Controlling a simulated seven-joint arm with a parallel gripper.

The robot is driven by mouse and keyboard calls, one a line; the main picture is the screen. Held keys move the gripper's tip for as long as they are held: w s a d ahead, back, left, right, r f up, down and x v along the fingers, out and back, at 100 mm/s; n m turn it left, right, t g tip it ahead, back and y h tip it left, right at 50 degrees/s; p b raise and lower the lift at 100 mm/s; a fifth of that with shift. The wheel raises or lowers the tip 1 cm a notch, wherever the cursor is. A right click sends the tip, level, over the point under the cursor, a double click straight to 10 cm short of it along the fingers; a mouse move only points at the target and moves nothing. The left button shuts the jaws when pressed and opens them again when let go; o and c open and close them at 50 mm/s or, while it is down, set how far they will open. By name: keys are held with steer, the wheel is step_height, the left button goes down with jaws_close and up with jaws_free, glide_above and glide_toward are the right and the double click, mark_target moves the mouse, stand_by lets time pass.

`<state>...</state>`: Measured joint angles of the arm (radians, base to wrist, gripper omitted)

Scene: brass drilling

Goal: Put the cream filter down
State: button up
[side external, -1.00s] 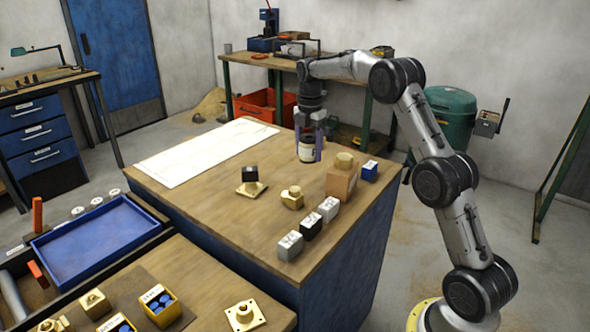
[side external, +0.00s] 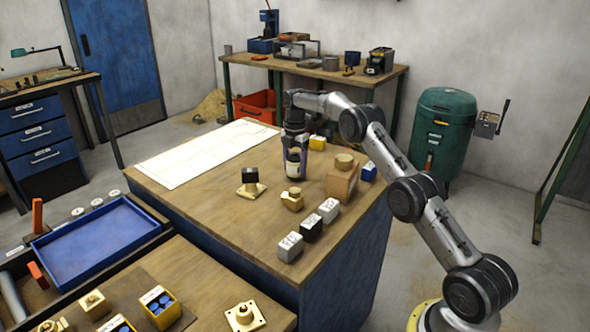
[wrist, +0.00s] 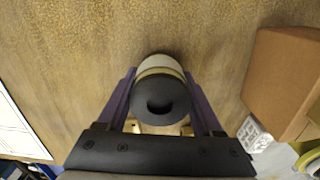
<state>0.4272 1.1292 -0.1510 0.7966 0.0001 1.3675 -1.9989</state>
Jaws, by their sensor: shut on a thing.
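The cream filter (wrist: 156,61) is a cream cylinder with a black top that has a dark hole in it. In the wrist view it sits between the two purple fingers of my gripper (wrist: 160,100), which is shut on it. In the side view my gripper (side external: 296,152) points down over the wooden worktop (side external: 225,205), and the filter (side external: 293,162) is upright between the fingers. The filter's lower end is low, at or close to the worktop; I cannot tell whether it touches.
Right of my gripper stands a brown box (side external: 341,184) with a brass piece on top. In front are a brass block (side external: 292,200), a black-topped brass part (side external: 250,182) and several small labelled blocks. A white sheet (side external: 205,150) lies left. A yellow block (side external: 317,143) is behind.

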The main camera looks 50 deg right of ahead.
steer(key=shift+f, duration=0.45)
steer(key=shift+f, duration=0.1)
steer(key=o, duration=1.4)
